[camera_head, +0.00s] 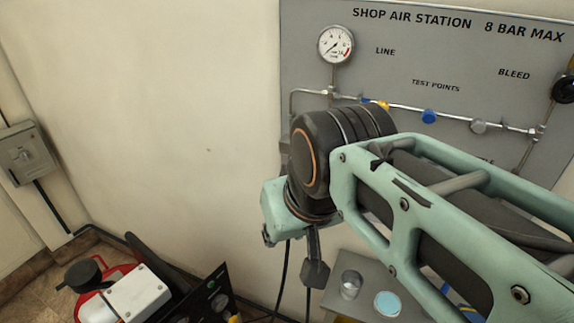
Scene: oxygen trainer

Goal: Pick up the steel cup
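A small steel cup (350,285) stands upright on a grey tabletop (368,268) at the lower middle of the head view. My mint-green and black arm reaches in from the right, above the table. The dark end of my gripper (315,274) hangs down just left of the cup in the picture, with a visible gap between them. It is seen from the side and partly behind my arm, so its fingers cannot be told apart. The cup looks clear of it.
A light-blue round disc (388,304) lies right of the cup. Behind is a grey air-station panel (300,60) with a gauge (336,44) and pipework. A red and black machine (110,290) stands lower left. A switch box (27,153) is on the left wall. Dark hoses hang near my gripper.

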